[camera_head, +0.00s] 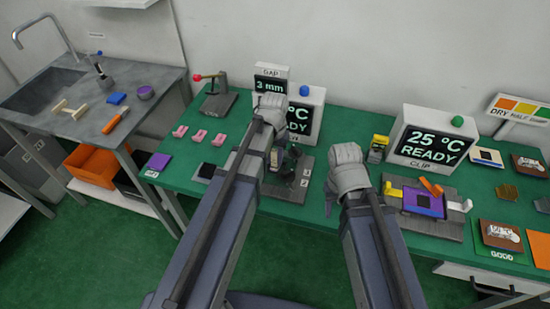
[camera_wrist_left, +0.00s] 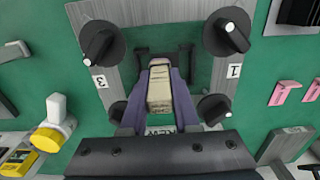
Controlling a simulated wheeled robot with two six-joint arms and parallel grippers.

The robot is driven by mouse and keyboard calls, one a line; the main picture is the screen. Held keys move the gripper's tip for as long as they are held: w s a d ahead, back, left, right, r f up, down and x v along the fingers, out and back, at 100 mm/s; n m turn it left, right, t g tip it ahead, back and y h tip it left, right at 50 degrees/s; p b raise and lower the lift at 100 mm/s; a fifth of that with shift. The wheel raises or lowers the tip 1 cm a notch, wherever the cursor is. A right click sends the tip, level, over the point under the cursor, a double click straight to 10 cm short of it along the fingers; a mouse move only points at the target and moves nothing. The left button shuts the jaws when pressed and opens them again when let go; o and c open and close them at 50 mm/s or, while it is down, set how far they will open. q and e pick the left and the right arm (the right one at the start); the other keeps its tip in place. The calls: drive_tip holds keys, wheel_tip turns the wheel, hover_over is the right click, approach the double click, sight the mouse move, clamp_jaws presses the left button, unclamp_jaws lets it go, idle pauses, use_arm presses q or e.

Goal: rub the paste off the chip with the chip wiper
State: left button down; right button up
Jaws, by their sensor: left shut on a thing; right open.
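My left gripper (camera_head: 270,108) is over the knobbed fixture (camera_head: 293,196) in front of the 3 mm display. In the left wrist view, its fingers (camera_wrist_left: 160,92) are shut on a pale beige block (camera_wrist_left: 160,85). I cannot tell whether this block is the chip wiper. A purple board (camera_head: 409,197) with a dark square chip (camera_head: 424,201) lies in the clip station (camera_head: 425,226) at the right. Paste on it cannot be made out. My right gripper (camera_head: 347,175) is open, left of the clip station; its fingertips are mostly hidden.
Black knobs (camera_wrist_left: 98,41) surround the held block in the wrist view. A yellow-topped device (camera_head: 378,148) stands right of my right gripper. Pink clips (camera_head: 197,135) and a red-knobbed lever (camera_head: 198,78) stand left of my arms.

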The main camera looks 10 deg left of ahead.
use_arm(q)
drive_tip(key=shift+a, duration=1.2)
drive_tip(key=shift+d, duration=0.15)
drive_tip(key=shift+d, duration=0.7)
use_arm(e)
drive_tip(key=shift+f, duration=0.1)
use_arm(q)
drive_tip(key=shift+w+r+p, duration=0.15)
drive_tip(key=shift+r+p, duration=0.35)
use_arm(e)
drive_tip(key=shift+r, duration=0.55)
use_arm(q)
wheel_tip(320, 180, up, 8)
drive_tip(key=p, duration=0.8)
use_arm(e)
wheel_tip(320, 180, up, 8)
